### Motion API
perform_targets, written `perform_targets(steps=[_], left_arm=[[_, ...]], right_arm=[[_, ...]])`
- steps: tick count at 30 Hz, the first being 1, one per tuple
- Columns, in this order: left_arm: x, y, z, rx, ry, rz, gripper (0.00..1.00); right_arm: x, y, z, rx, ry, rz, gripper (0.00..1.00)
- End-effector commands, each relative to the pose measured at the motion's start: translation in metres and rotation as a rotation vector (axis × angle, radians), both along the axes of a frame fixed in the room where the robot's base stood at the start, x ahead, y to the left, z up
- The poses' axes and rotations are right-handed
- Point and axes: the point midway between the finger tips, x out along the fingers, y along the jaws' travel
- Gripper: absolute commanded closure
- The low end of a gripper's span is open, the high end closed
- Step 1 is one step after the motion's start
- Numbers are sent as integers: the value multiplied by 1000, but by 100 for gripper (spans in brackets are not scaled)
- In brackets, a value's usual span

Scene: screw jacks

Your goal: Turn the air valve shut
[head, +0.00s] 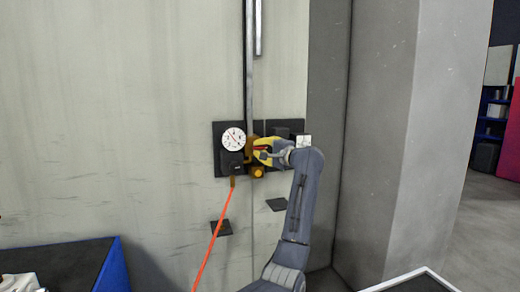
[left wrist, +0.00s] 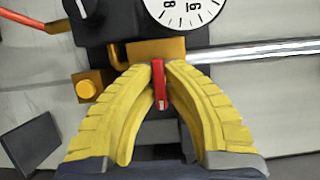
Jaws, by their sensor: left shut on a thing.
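The air valve has a brass body (left wrist: 150,50) at the end of a metal pipe and a red lever handle (left wrist: 159,85). In the left wrist view the handle sits between the yellow fingertips of my left gripper (left wrist: 158,80) and lies across the pipe's line. The fingers are shut on it. In the head view my left gripper (head: 266,151) is at the wall panel, just right of the dial gauge (head: 233,138), and covers most of the valve. My right gripper is in neither view.
The vertical pipe (head: 249,75) runs up the wall from the dark panel (head: 219,140). An orange hose (head: 212,245) hangs below the gauge. An orange knob (left wrist: 90,88) sits close beside the left finger. A blue-edged dark surface (head: 65,265) is at lower left.

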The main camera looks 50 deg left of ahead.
Motion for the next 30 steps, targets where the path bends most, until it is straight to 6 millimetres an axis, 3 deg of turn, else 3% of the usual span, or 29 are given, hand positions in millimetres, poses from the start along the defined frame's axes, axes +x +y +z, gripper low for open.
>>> perform_targets(steps=[8,30], left_arm=[[0,0,0,61,145,1,100],[-1,1,0,331,791,3,100]], right_arm=[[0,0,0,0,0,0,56],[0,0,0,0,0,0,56]])
